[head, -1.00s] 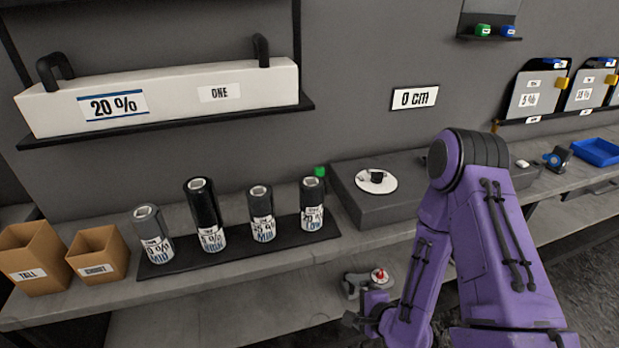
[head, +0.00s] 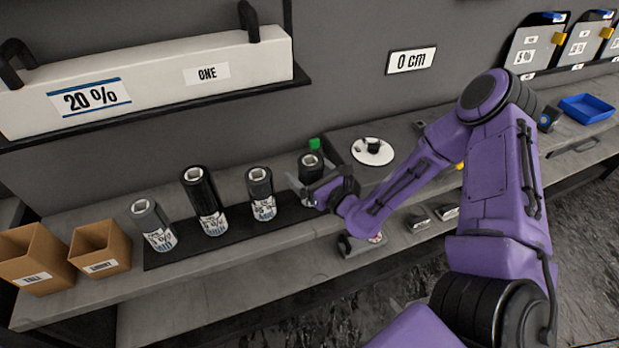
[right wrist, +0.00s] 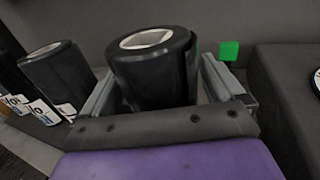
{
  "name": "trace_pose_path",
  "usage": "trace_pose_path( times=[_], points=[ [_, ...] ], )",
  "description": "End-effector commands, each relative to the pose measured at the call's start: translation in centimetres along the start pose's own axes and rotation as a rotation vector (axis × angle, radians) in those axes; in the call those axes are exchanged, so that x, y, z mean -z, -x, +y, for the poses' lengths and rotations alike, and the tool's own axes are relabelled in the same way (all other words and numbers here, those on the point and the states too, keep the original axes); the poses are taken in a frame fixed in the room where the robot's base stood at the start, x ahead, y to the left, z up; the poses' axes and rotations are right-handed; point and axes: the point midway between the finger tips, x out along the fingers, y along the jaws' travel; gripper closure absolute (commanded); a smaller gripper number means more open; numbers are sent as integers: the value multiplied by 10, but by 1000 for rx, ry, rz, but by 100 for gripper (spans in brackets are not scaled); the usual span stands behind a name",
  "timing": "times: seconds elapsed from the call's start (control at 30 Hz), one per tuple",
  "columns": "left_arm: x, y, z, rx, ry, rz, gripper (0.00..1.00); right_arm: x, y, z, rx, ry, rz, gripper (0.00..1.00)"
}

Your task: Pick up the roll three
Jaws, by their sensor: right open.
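Several dark rolls with white labels stand upright in a row on a black mat (head: 165,258) on the bench. From left they are a short grey roll (head: 148,216), a taller black roll (head: 201,193), a mid-height roll (head: 260,186) and a rightmost roll (head: 309,163). I cannot read which one is numbered three. My right gripper (head: 312,184) is open at the rightmost roll and hides much of its body. In the right wrist view this roll (right wrist: 152,70) stands between the spread fingers, with the neighbouring roll (right wrist: 58,75) to the left. My left gripper is not in view.
A green block (head: 314,144) sits just behind the rightmost roll. Two cardboard boxes (head: 100,249) stand at the left. A shelf with a long white box (head: 150,84) hangs above.

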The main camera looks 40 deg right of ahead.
Motion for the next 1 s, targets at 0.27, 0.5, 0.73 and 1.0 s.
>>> trace_pose_path(
  times=[0.27, 0.5, 0.73, 1.0],
  points=[
    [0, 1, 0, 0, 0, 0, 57, 1, -7, 0, 0, 0, 1, 5],
    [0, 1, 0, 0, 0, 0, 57, 1, -7, 0, 0, 0, 1, 72],
    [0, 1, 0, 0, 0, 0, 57, -1, -7, 0, 0, 1, 0, 72],
    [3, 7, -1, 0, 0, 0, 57, -34, -8, 0, 0, 0, -6, 72]
  ],
)
